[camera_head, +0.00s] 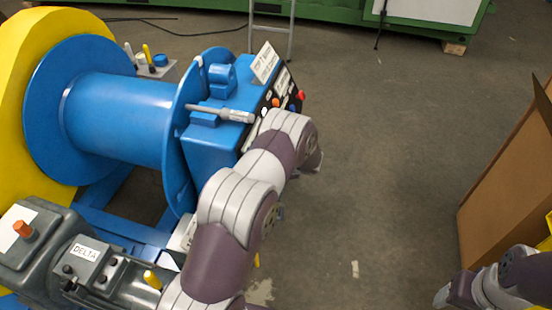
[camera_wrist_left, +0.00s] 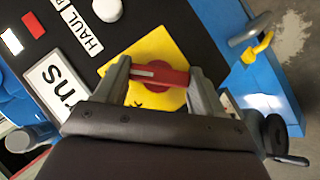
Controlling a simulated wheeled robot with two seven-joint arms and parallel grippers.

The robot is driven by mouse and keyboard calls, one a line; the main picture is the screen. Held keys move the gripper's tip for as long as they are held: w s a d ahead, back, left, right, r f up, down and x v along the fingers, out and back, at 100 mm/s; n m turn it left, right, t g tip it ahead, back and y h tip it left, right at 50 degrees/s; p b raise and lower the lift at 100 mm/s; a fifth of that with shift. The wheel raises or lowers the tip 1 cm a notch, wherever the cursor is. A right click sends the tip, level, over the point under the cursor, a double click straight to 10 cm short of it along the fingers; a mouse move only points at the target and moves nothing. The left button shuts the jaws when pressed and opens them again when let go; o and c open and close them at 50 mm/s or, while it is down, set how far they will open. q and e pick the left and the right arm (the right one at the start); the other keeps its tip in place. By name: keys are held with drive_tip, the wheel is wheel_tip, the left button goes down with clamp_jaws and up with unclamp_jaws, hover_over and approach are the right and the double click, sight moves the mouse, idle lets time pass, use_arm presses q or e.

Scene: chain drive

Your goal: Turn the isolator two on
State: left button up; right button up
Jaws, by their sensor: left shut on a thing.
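In the left wrist view, a red rotary switch handle (camera_wrist_left: 160,75) with a pale stripe sits on a yellow plate (camera_wrist_left: 165,48) on a dark panel. My left gripper (camera_wrist_left: 157,78) has one finger at each end of the handle and is shut on it. No label saying which isolator this is can be read. In the head view, my left arm reaches to the right side of the blue machine (camera_head: 205,150), and its forearm hides the gripper and the switch. My right arm shows at the lower right, with its gripper not clearly in view.
The panel carries a HAUL label (camera_wrist_left: 82,32), a white round knob (camera_wrist_left: 107,9) and a red rectangle (camera_wrist_left: 34,25). A blue drum (camera_head: 120,115) stands at the left. A brown box (camera_head: 505,190) is at the right.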

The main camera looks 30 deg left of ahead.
idle(0.3)
use_arm(q)
drive_tip(key=o, duration=1)
drive_tip(key=shift+o, duration=0.2)
drive_tip(key=p+v, duration=0.1)
drive_tip(key=v, duration=1.1)
drive_tip(key=shift+d+r, duration=0.25)
drive_tip(key=shift+d, duration=0.05)
drive_tip(key=shift+s, duration=0.1)
